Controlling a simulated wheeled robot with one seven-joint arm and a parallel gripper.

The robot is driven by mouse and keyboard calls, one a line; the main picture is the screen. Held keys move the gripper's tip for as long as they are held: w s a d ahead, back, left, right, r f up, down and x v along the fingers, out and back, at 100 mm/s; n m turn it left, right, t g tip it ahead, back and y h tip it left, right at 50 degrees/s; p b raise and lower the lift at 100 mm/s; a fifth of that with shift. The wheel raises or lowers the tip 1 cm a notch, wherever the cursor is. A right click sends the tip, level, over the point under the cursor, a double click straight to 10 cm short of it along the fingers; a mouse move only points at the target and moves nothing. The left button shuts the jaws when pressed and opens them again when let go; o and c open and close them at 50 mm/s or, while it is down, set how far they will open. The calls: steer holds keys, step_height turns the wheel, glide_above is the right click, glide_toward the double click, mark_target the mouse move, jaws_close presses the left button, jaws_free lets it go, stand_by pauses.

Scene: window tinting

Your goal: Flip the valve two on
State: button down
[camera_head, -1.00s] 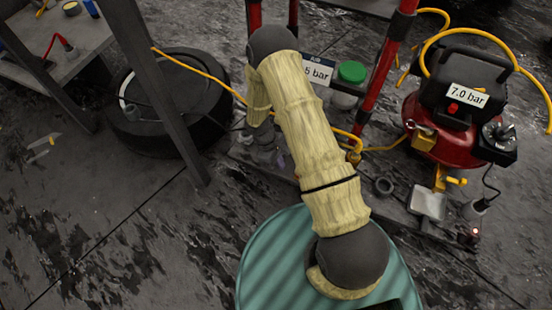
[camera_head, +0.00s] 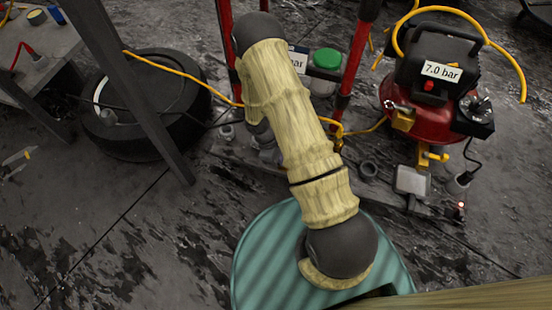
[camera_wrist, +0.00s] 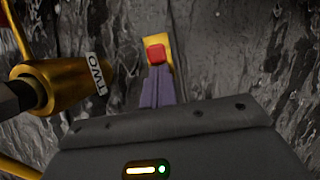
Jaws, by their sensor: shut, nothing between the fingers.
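A brass cylindrical valve body (camera_wrist: 50,86) with a white label reading "TWO" (camera_wrist: 97,88) lies at the left of the wrist view. My gripper (camera_wrist: 156,68) is in the middle of that view, its purple-grey fingers shut together with nothing between them. A red block on a yellow piece (camera_wrist: 154,40) shows at the fingertips; I cannot tell whether they touch or what the piece belongs to. The fingertips are to the right of the label, apart from the brass body. In the head view my arm hides the gripper and the labelled valve.
A red compressor (camera_head: 430,115) with a "7.0 bar" sign (camera_head: 440,71) stands at the right. A yellow hose (camera_head: 190,73) runs behind my arm. Red posts (camera_head: 355,65), a green-capped container (camera_head: 326,62), a tyre (camera_head: 145,105) and a table leg (camera_head: 135,100) crowd the area. Floor at lower left is open.

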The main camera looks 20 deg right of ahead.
steer(key=shift+s+d, duration=0.5)
steer(key=w+a+p, duration=0.1)
steer(key=a, duration=0.1)
steer(key=w+a+p, duration=0.1)
steer(key=shift+w+a+r, duration=0.4)
steer(key=p+v, duration=0.5)
steer(key=v, duration=0.4)
steer(key=shift+w+r, duration=0.1)
